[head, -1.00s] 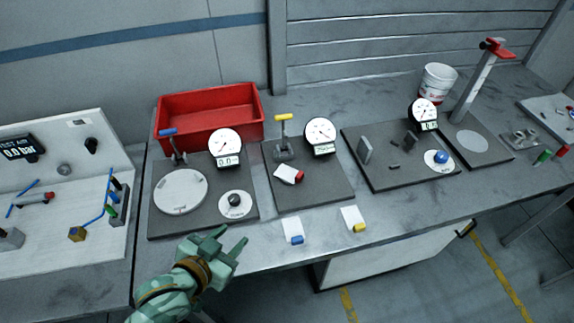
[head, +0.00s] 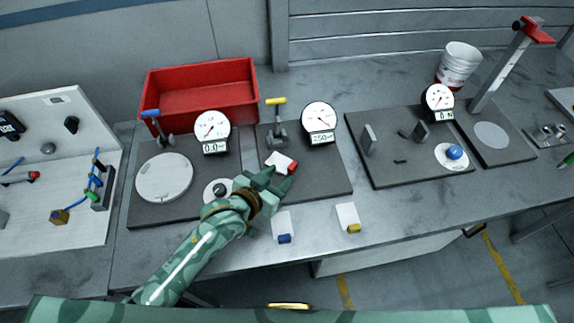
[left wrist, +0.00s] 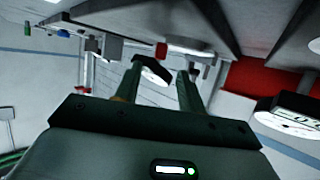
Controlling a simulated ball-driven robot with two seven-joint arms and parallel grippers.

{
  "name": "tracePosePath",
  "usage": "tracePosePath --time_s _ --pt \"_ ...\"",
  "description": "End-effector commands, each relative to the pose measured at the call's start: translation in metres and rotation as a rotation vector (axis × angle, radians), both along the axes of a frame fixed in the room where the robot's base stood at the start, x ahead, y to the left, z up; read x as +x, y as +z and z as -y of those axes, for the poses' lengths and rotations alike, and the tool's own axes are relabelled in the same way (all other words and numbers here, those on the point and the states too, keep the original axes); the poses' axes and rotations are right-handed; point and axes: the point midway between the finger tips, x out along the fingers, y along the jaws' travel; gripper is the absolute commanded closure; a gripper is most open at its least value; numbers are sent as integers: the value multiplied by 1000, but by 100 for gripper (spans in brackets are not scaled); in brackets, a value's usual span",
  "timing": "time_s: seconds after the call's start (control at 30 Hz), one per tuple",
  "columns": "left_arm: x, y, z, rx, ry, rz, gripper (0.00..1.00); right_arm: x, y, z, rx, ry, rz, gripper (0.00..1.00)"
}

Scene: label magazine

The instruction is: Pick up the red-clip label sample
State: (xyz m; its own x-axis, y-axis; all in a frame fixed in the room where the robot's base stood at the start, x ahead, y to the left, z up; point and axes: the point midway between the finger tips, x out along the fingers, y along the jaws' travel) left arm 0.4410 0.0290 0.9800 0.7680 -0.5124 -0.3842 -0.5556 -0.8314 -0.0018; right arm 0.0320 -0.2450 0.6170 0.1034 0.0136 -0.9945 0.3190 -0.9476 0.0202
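The red-clip label sample (head: 278,161) is a small white label with a red clip (head: 293,167) at its right end, lying on the middle dark plate (head: 325,178). My right gripper is not in view.
A blue-clip label (head: 282,226) and a yellow-clip label (head: 347,217) lie on the bench in front. A dial gauge (head: 319,118) and a yellow-handled clamp (head: 277,128) stand behind the sample. A red bin (head: 200,101) is at the back left.

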Motion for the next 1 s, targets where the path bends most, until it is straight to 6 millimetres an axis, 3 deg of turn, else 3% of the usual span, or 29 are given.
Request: tracePosePath --time_s 0.13,0.33,0.6,0.73,0.77,1.0 --pt "15 -10 11 -2 1 0 60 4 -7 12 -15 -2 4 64" --pt "36 -21 25 0 1 0 60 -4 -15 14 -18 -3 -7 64" --pt "39 -21 27 0 1 0 60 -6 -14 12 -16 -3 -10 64" --pt "39 -21 27 0 1 0 96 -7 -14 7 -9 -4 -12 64" --pt "38 -21 27 0 1 0 100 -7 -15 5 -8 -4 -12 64" --pt "38 -21 26 0 1 0 100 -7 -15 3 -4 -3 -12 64"
